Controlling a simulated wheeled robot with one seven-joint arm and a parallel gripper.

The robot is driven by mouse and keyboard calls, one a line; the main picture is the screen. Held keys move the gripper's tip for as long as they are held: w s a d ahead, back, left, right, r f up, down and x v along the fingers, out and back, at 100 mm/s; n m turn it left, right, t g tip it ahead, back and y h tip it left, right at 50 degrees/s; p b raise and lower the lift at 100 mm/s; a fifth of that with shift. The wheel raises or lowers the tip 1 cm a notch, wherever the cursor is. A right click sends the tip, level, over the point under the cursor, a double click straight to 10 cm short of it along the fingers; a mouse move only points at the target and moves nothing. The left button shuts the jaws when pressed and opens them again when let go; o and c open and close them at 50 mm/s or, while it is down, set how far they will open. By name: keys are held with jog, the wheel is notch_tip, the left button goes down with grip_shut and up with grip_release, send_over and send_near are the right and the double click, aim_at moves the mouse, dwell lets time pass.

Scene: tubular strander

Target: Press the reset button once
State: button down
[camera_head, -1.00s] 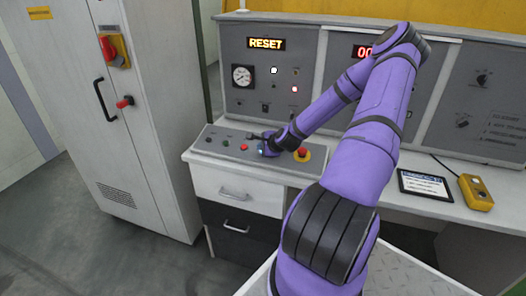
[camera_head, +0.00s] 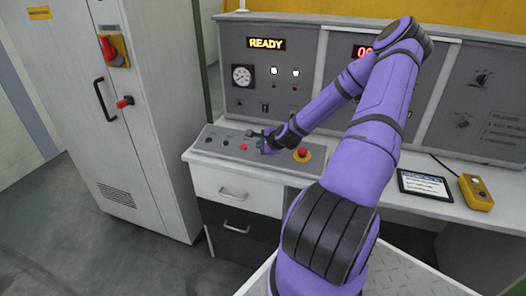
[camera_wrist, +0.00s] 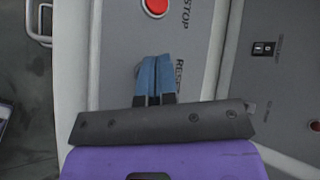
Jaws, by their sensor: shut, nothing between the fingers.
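My gripper (camera_head: 262,147) is over the sloped desk panel (camera_head: 214,146), left of the red mushroom button. In the wrist view its two blue fingers (camera_wrist: 154,72) are together with nothing between them. They point at the panel beside a "RESE..." label (camera_wrist: 179,75), partly cut off by the fingers.
A small red button (camera_head: 243,147) is to the left. A tablet (camera_head: 424,184) and yellow box (camera_head: 476,192) lie right.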

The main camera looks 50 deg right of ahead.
aim_at(261, 158)
jog(key=shift+r, duration=0.1)
jog(key=r, duration=0.1)
jog(key=a+r, duration=0.1)
jog(key=r, duration=0.2)
jog(key=shift+s+a+r, duration=0.15)
jog(key=shift+s+r, duration=0.15)
dwell(1.0)
jog(key=s+a+r+n+g, duration=0.2)
jog(key=a+r+n+g, duration=0.1)
jog(key=a+r+n, duration=0.65)
jog(key=s+a+r+n+g, duration=0.3)
jog(key=a+r+n, duration=0.4)
jog(key=a+r, duration=0.5)
jog(key=s+a+r+n, duration=0.2)
jog(key=s+a+r, duration=0.2)
jog(key=s, duration=0.2)
jog(key=s+a+r+n+y, duration=0.1)
jog(key=s+a+r+n, duration=0.2)
jog(key=s, duration=0.4)
jog(key=s+a+r+n, duration=0.3)
jog(key=s+a+r, duration=0.2)
jog(key=s, duration=0.2)
jog(key=shift+a+r+t+y, duration=0.3)
jog(key=shift+t, duration=0.1)
